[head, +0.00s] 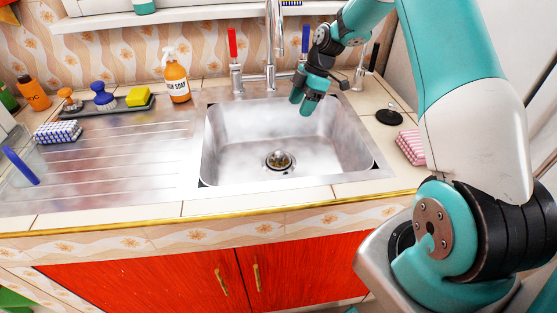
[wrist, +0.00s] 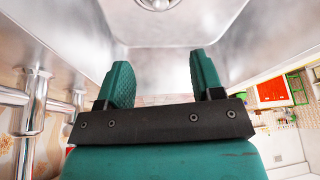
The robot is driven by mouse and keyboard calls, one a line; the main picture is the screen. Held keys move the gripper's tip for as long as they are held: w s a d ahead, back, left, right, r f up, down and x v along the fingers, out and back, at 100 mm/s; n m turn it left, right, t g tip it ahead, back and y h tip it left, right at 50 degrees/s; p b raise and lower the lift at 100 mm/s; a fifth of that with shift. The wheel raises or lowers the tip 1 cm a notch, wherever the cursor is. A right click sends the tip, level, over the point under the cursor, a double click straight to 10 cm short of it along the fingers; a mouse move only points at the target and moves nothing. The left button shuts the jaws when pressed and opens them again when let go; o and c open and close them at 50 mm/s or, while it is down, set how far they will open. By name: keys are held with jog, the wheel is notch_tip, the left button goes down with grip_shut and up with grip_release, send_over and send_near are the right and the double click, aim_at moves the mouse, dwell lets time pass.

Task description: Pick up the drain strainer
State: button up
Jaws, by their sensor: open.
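The drain strainer (head: 279,159) is a small round metal piece with a raised knob, seated in the drain on the sink's floor. In the wrist view only part of the strainer (wrist: 158,3) shows at the top edge, cut off by the frame. My gripper (head: 302,104) hangs over the back of the sink basin (head: 340,150), behind and above the strainer and apart from it. In the wrist view my gripper (wrist: 161,75) has its two teal fingers spread with nothing between them.
The tap (head: 271,50) with red and blue levers stands behind the basin. A soap bottle (head: 176,78) stands at the back left. A black round stopper (head: 389,117) and a pink checked cloth (head: 411,146) lie at the right. The basin around the strainer is clear.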

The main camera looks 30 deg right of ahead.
jog(key=p, duration=0.2)
send_near(279, 151)
jog(key=x, duration=0.4)
jog(key=shift+w+f, duration=0.1)
jog(key=shift+f, duration=0.35)
jog(key=shift+p+x, duration=0.8)
jog(key=shift+x, duration=1.95)
jog(key=shift+a, duration=0.15)
jog(key=shift+c, duration=0.4)
jog(key=c, duration=0.9)
